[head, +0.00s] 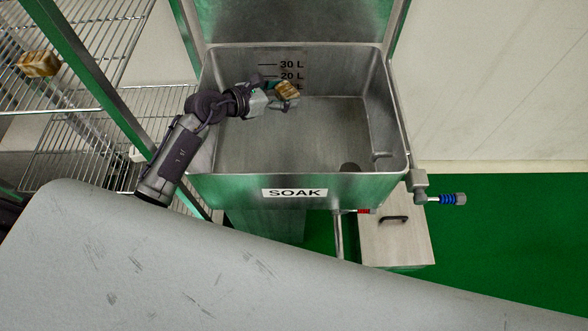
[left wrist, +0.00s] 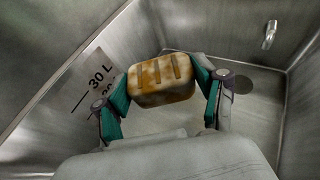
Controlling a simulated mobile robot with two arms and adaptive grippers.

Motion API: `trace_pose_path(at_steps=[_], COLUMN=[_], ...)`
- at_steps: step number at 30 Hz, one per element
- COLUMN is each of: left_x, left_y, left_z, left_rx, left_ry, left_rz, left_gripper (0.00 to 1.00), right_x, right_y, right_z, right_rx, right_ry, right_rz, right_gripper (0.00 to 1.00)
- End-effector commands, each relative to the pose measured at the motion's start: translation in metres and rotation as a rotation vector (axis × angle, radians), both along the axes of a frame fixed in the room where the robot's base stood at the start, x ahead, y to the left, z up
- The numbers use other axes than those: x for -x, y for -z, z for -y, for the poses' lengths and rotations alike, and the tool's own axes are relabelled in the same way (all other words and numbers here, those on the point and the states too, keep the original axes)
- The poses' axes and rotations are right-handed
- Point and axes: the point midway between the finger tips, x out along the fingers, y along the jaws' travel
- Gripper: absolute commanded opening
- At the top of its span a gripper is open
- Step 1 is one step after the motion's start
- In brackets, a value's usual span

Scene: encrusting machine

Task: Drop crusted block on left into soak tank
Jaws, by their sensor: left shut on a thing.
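My left gripper (head: 279,101) reaches in from the left, above the soak tank (head: 297,188). It is shut on a brown and tan crusted block (head: 287,90). In the left wrist view the block (left wrist: 162,80) sits between the two teal-padded fingers of the gripper (left wrist: 160,92), with dark grooves on its face. The tank is steel, marked SOAK on its front, with litre marks on its back wall. The block is held inside the tank's outline; its height above the floor is hard to tell. My right gripper is not in view.
A wire rack (head: 95,98) stands at the left, with another crusted block (head: 39,64) on it. A valve with a blue handle (head: 446,199) juts from the tank's right side. A lidded box (head: 396,236) stands on the green floor below. The tank floor looks bare.

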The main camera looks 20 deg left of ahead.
Motion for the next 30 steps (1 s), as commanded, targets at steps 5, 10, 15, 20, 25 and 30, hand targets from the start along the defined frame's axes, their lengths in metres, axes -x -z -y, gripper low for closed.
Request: trace_pose_path(at_steps=[5,10,15,20,25,30], left_x=[0.000,0.000,0.000,0.000,0.000,0.011], left_y=[0.006,0.005,0.005,0.006,0.006,0.001], left_z=[0.000,0.000,0.000,0.000,0.000,-0.010], left_rx=[0.001,0.000,0.001,0.001,-0.001,-0.004], left_ry=[-0.001,-0.001,0.000,0.000,0.000,0.000], left_rz=[0.002,0.001,0.001,0.001,-0.001,0.000], left_gripper=[0.33,0.33,0.98,0.99,0.99,0.99], right_x=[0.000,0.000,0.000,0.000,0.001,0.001], right_y=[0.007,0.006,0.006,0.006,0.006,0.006], right_z=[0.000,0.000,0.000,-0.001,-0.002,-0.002], right_rx=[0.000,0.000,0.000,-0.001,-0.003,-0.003], right_ry=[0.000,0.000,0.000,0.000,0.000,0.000], right_rz=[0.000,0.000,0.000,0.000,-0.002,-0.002], right_gripper=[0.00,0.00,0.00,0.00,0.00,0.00])
